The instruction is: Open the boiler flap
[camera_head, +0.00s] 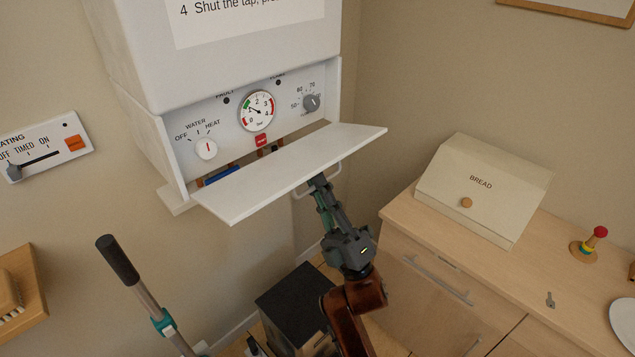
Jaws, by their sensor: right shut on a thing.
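The white boiler (225,60) hangs on the wall at the top. Its flap (290,172) is swung down and out, close to level, and the control panel (235,122) behind it is in plain view. My right gripper (318,182) is at the flap's front edge from below, shut on the flap's handle (334,172). The flap hides part of the handle and fingertips. Below the panel, a blue part (222,176) and copper pipe ends show. My left gripper is not in view.
A wooden cabinet (430,265) with a bread box (484,188) stands at the right. A dark box (295,300) is on the floor below. A pole with a black grip (118,260) rises at the lower left. A heating switch plate (45,148) is on the left wall.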

